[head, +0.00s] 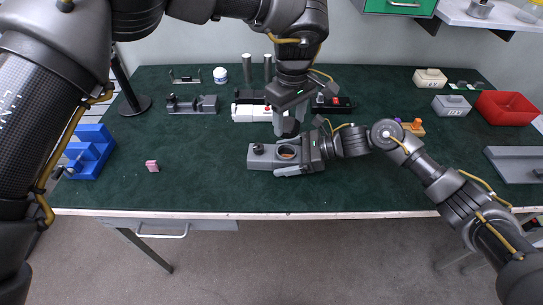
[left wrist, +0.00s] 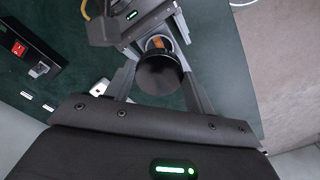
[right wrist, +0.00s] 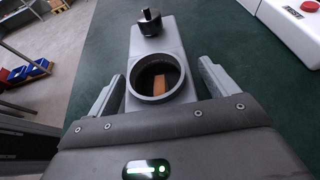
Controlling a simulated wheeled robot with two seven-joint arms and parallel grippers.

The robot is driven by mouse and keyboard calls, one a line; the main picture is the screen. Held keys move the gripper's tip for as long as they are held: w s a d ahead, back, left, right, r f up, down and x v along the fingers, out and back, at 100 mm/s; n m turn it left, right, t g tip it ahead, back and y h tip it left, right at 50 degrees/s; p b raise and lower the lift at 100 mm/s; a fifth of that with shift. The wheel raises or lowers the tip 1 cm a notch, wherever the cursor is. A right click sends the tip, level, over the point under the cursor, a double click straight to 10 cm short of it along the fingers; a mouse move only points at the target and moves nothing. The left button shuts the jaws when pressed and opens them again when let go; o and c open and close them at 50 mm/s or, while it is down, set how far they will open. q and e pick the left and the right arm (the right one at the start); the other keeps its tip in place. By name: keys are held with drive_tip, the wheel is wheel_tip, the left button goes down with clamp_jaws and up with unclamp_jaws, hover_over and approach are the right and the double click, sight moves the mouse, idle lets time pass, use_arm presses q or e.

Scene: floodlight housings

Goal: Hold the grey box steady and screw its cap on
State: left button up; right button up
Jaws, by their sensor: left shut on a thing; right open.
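The grey box (head: 266,161) lies on the green mat near the table's front middle. In the right wrist view, the grey box (right wrist: 153,50) has a round collar with an open hole, something orange inside, and a black knob at its far end. My right gripper (head: 293,160) is open, its fingers on either side of the box. My left gripper (head: 288,128) points down just above and behind the box, shut on the dark round cap (left wrist: 160,74). The cap is apart from the collar, which it partly hides in the left wrist view.
Behind are a white-and-red device (head: 250,113), a black device with a red switch (left wrist: 20,48) and a grey fixture (head: 192,104). A red bin (head: 507,108) and grey tray (head: 515,165) are right. The front-left mat is mostly clear.

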drive_tip(key=shift+a+f, duration=0.1)
drive_tip(key=c, duration=1.5)
use_arm(q)
drive_tip(key=shift+s+f, duration=0.1)
drive_tip(key=shift+f, duration=2.35)
use_arm(e)
drive_tip(key=shift+o, duration=0.2)
use_arm(q)
drive_tip(key=shift+f, duration=0.9)
drive_tip(key=shift+d+f, duration=0.1)
drive_tip(key=shift+f, duration=0.35)
drive_tip(key=shift+s+f, duration=0.15)
drive_tip(key=shift+f, duration=0.05)
